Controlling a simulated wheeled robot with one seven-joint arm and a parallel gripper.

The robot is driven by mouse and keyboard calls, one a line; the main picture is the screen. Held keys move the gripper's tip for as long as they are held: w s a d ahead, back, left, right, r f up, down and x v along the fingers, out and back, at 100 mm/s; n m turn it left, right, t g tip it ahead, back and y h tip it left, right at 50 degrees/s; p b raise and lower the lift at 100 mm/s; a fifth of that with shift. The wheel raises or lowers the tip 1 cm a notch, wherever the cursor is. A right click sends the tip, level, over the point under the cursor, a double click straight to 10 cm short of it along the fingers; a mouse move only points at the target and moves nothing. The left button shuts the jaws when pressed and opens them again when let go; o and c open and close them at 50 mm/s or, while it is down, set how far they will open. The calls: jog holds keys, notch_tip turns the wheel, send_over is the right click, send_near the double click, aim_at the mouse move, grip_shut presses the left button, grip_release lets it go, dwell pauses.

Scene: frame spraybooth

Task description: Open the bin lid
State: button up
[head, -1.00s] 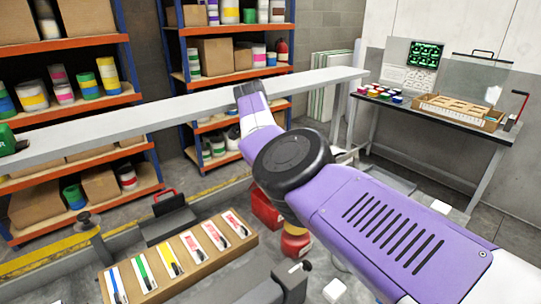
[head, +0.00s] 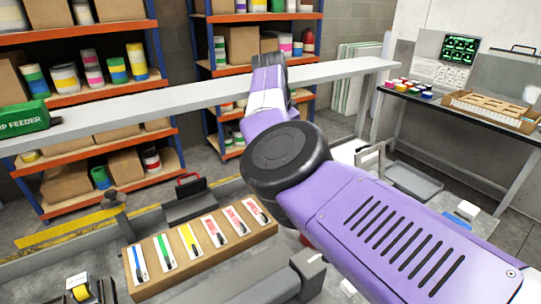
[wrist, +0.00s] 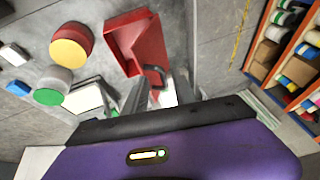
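A red box-like thing (wrist: 146,38), which looks like the bin, lies ahead of my gripper in the wrist view. A dark loop handle (wrist: 155,77) shows at its near edge. My gripper (wrist: 160,88) has its two grey fingers apart, with the loop seen between or just beyond them. I cannot tell whether a finger touches it. The lid cannot be told clearly from the bin's body. In the head view my arm hides the gripper and nearly all of the bin.
In the wrist view, a yellow-topped red can (wrist: 71,45) and a green-and-white can (wrist: 53,85) stand left of the bin. In the head view, a long grey beam (head: 210,95) crosses behind my arm. A board of coloured cards (head: 150,290) lies in front, and a workbench (head: 455,125) stands right.

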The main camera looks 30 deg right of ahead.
jog(key=s+a+b, duration=0.2)
jog(key=s+a, duration=0.3)
jog(key=a, duration=0.4)
jog(key=shift+s+a+b, duration=0.15)
jog(key=shift+a+b, duration=0.2)
